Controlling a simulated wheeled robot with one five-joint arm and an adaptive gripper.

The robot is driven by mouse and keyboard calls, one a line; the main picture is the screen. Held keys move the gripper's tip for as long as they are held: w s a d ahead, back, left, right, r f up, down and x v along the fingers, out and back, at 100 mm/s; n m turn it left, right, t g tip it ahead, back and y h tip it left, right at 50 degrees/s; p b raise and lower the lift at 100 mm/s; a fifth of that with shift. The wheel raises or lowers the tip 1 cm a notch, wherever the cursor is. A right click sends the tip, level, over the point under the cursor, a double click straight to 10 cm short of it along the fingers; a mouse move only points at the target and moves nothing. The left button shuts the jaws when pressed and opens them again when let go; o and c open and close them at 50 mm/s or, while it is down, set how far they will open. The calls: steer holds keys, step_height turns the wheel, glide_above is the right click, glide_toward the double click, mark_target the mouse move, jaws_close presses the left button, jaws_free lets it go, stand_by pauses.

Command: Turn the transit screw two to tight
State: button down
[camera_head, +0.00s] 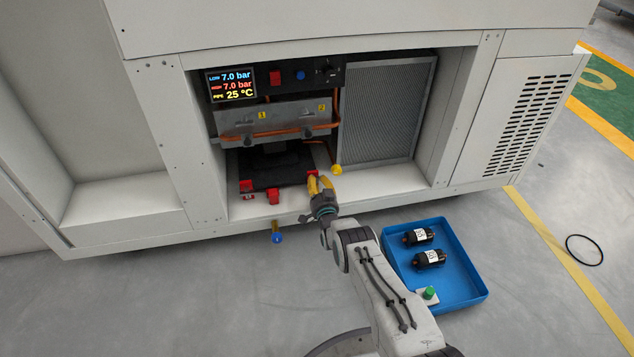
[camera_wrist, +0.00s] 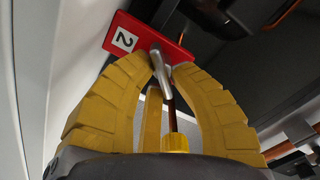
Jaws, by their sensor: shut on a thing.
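Transit screw two shows in the wrist view as a red flat head (camera_wrist: 150,38) with a white label "2", tilted across the top of the picture. My gripper (camera_wrist: 162,72) has its yellow fingers closed in on a grey metal part at the lower edge of this red head. In the head view my gripper (camera_head: 319,185) reaches into the open bay at the right front corner of the black compressor base (camera_head: 270,176). A small red piece of screw two (camera_head: 312,173) shows just above the fingertips. The fingers hide the rest of it.
Other red parts (camera_head: 272,197) sit along the base's front edge. A yellow knob (camera_head: 336,169) is close right of my gripper. A bracket (camera_head: 275,120) with copper pipes hangs above. A blue tray (camera_head: 464,281) with two black cylinders stands on the floor, partly behind my arm.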

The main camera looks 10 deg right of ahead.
steer(key=shift+w+r+m, duration=0.1)
steer(key=shift+r+m, duration=0.1)
steer(key=shift+m, duration=0.5)
steer(key=c, duration=1.4)
jaws_free()
steer(key=shift+a, duration=0.1)
steer(key=shift+o, duration=1.3)
steer(key=shift+f, duration=0.15)
steer(key=shift+s, duration=0.25)
steer(key=shift+s+f, duration=0.1)
steer(key=shift+s, duration=0.05)
steer(key=s, duration=1.1)
steer(key=shift+s, duration=0.15)
